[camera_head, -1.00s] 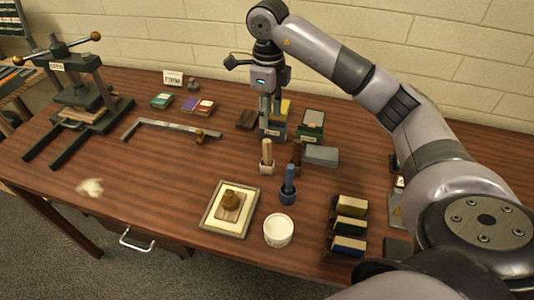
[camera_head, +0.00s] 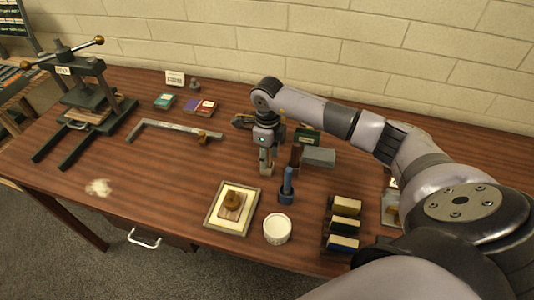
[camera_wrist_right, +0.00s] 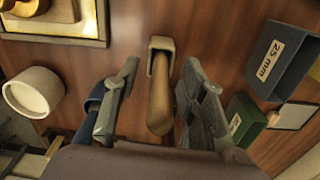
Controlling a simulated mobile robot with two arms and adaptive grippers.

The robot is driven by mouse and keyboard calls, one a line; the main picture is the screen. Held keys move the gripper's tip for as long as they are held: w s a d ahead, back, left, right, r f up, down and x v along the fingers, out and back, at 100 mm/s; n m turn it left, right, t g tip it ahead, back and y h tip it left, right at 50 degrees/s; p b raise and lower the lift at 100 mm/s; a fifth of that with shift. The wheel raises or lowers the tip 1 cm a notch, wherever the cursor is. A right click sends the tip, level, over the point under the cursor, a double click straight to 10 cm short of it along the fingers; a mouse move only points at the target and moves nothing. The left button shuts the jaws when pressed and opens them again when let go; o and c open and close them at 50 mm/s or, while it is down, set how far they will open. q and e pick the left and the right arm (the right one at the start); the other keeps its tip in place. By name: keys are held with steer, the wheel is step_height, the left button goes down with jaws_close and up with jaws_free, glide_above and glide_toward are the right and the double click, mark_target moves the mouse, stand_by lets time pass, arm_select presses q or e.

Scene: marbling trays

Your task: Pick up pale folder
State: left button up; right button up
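The pale folder (camera_wrist_right: 160,105) is a tan, rounded upright piece standing in a small beige holder (camera_wrist_right: 161,43). In the wrist view it lies between the two fingers of my right gripper (camera_wrist_right: 160,68), with a clear gap to the left finger and the right finger close beside it. The gripper is open. In the head view my right gripper (camera_head: 267,150) points down over the folder's place and hides most of it; the beige holder (camera_head: 266,169) shows low between the fingers. My left gripper is not in view.
A blue tool (camera_head: 287,183) stands in its holder just in front. A white tub (camera_head: 277,229), a framed tray (camera_head: 212,218), a grey block (camera_head: 319,157) and a dark green box (camera_head: 307,137) are near. A press (camera_head: 88,100) stands far left.

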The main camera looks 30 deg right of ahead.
steer(key=shift+f, duration=0.15)
jaws_close()
stand_by(0.4)
